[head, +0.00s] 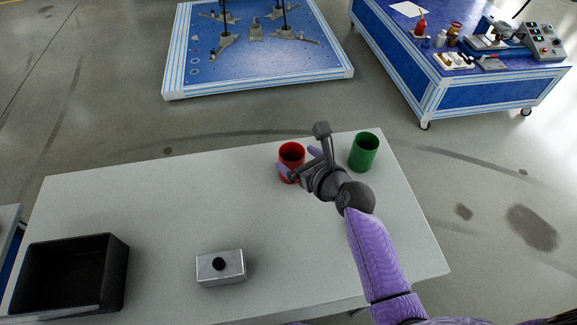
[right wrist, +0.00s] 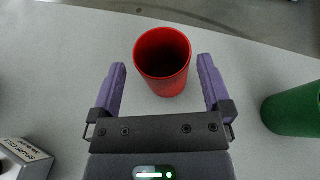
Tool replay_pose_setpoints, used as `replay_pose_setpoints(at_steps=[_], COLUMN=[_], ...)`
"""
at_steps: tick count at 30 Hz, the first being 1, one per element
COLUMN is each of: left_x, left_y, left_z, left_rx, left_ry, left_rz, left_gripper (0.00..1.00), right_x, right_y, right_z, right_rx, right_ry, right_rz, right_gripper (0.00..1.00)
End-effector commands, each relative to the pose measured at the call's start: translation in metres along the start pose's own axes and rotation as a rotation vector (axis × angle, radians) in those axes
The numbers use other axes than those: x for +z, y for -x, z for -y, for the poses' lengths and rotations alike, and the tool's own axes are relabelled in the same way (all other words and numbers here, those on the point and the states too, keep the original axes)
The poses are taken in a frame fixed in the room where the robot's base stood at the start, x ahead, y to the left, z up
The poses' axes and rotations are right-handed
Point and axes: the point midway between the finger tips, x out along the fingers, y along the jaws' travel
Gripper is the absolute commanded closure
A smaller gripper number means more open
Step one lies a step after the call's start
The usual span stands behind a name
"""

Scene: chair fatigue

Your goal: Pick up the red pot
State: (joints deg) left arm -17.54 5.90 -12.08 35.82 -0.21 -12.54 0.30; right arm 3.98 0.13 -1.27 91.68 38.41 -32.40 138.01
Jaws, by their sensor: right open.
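The red pot (head: 291,158) stands upright on the white table, near its far edge. In the right wrist view the red pot (right wrist: 162,62) is open at the top and empty-looking, just beyond and between the fingertips. My right gripper (head: 300,163) is open beside the pot and partly covers its right side in the head view. Its two purple fingers (right wrist: 161,80) are spread wide in the right wrist view, with clear gaps to the pot on both sides. My left gripper is not in view.
A green pot (head: 364,152) stands right of my right gripper. A black bin (head: 122,270) and a grey box with a black knob (head: 235,268) are at the near left. The middle of the white table (head: 160,215) is clear. Blue workbenches stand beyond.

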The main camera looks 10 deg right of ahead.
Motion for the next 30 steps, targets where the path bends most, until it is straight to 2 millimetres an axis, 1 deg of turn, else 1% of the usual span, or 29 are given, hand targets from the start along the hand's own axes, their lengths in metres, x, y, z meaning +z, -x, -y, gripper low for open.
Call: replay_pose_setpoints(at_steps=[1, 3, 5, 7, 12, 13, 14, 15, 17, 18, 20, 21, 24, 30], left_x=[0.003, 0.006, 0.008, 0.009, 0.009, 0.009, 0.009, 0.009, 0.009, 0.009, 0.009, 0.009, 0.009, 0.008], left_y=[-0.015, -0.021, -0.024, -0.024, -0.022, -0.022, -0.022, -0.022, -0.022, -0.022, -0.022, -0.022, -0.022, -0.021], left_z=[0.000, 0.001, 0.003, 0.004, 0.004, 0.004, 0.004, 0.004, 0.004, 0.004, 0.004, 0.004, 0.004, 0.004], left_rx=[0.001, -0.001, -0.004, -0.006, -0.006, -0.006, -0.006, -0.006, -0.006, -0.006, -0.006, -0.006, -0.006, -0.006], left_ry=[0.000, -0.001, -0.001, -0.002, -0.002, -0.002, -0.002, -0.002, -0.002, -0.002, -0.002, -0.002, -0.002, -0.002], left_rz=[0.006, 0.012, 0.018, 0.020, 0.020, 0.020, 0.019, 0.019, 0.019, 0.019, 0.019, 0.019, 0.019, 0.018], left_gripper=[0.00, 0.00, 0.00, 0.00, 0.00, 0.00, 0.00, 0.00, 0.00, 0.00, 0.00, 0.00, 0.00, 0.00], right_x=[-0.010, -0.010, -0.008, -0.006, -0.004, -0.004, -0.004, -0.004, -0.004, -0.004, -0.004, -0.004, -0.004, -0.002], right_y=[-0.014, -0.026, -0.033, -0.036, -0.036, -0.036, -0.036, -0.036, -0.035, -0.035, -0.035, -0.035, -0.035, -0.035], right_z=[0.002, 0.002, 0.002, 0.002, 0.002, 0.002, 0.002, 0.002, 0.002, 0.002, 0.002, 0.002, 0.002, 0.002], right_rx=[0.000, 0.000, 0.000, -0.001, -0.001, -0.001, -0.001, -0.001, -0.001, -0.001, -0.001, -0.001, -0.001, -0.001], right_ry=[0.002, 0.000, 0.001, 0.000, 0.000, 0.000, 0.000, 0.000, 0.000, 0.000, 0.000, 0.000, 0.000, 0.000], right_rz=[-0.002, -0.001, -0.002, -0.001, -0.001, -0.001, -0.001, -0.001, -0.001, -0.001, -0.001, -0.001, -0.001, 0.000], right_gripper=[0.00, 0.00, 0.00, 0.00, 0.00, 0.04, 0.11, 0.19, 0.32, 0.40, 0.53, 0.61, 0.81, 0.81])
